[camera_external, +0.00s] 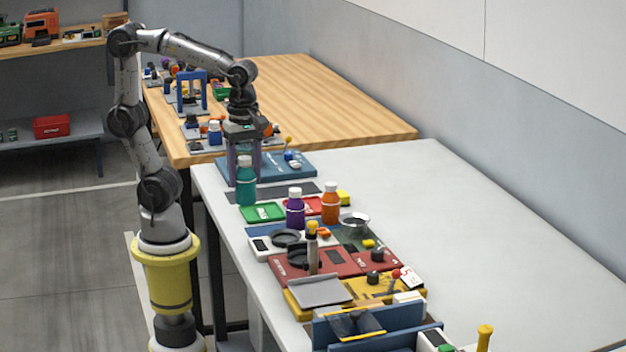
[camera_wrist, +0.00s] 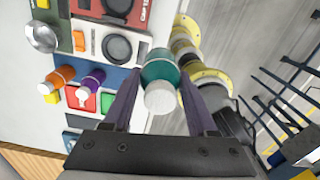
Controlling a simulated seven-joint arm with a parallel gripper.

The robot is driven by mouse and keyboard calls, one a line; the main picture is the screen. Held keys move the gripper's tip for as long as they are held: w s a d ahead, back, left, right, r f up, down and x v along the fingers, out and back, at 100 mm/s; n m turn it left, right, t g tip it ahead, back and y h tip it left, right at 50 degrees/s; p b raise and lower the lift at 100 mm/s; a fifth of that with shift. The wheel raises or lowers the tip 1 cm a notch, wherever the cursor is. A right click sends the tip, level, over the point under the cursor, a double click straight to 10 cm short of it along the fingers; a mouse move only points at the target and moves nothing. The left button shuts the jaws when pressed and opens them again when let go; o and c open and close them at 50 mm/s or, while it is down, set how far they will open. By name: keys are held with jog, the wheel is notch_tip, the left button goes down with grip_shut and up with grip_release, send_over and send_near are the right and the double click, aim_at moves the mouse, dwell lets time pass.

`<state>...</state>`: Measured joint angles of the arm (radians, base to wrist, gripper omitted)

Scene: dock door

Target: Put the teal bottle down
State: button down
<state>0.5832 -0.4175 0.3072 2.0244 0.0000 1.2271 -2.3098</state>
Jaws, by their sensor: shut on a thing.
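The teal bottle (camera_external: 246,186) has a white cap and is upright near the left edge of the white table in the external view. My gripper (camera_external: 245,165) is above and around its upper part, shut on it. In the wrist view the teal bottle (camera_wrist: 161,72) sits between the two fingers of my gripper (camera_wrist: 160,82), cap toward the camera. I cannot tell whether its base touches the table or hangs just above it.
A green tray (camera_external: 262,212), a purple bottle (camera_external: 295,209) and an orange bottle (camera_external: 330,205) stand close by. A metal bowl (camera_external: 354,223) and red panel (camera_external: 335,262) lie nearer the camera. A blue board (camera_external: 300,163) is behind. The white table's right side (camera_external: 480,230) is clear.

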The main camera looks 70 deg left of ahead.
jog(key=shift+s+a+r, duration=0.2)
jog(key=shift+s+a, duration=0.05)
jog(key=shift+s, duration=0.15)
jog(key=shift+s+a+f+m, duration=0.1)
jog(key=shift+s+f+m, duration=0.1)
jog(key=shift+m, duration=0.2)
jog(key=s+a+f+n, duration=0.2)
jog(key=a+n, duration=0.8)
jog(key=a, duration=0.8)
send_over(262, 213)
jog(key=shift+f, duration=6.35)
